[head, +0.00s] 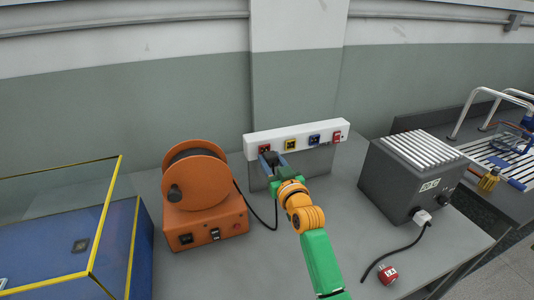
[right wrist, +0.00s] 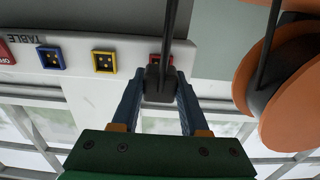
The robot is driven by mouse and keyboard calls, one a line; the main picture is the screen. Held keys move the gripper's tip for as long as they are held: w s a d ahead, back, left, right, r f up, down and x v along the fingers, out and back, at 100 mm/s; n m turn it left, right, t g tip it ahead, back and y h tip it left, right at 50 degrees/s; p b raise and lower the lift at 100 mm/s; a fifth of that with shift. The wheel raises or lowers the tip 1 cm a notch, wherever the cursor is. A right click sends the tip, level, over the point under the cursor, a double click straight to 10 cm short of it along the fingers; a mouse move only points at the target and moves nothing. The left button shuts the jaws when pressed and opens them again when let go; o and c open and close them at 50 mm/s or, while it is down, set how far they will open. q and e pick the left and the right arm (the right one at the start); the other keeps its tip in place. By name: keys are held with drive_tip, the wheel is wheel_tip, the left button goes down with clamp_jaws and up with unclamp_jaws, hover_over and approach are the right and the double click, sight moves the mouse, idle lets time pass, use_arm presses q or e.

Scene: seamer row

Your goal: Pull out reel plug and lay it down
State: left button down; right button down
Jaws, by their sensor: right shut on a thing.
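The black reel plug (right wrist: 159,84) is between the two blue fingers of my right gripper (right wrist: 160,90) in the right wrist view. In the head view my right gripper (head: 273,163) is at the left end of the white socket strip (head: 298,138), shut on the plug. The plug is right in front of the red socket (head: 264,148), which it partly hides. I cannot tell whether its pins are in the socket. Its dark cable (head: 262,221) runs to the orange cable reel (head: 198,190), left of the gripper. My left gripper is out of view.
A yellow and a blue socket and a red switch (head: 337,137) are farther right on the strip. A dark grey box (head: 404,178) with a ribbed top stands at right. A blue, yellow-edged case (head: 134,245) stands left. Grey bench in front of the reel is bare.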

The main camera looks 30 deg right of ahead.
sight(272, 163)
drive_tip(key=shift+s, duration=0.25)
drive_tip(key=shift+p+v, duration=1.15)
drive_tip(key=shift+v, duration=0.45)
drive_tip(key=shift+a, duration=0.1)
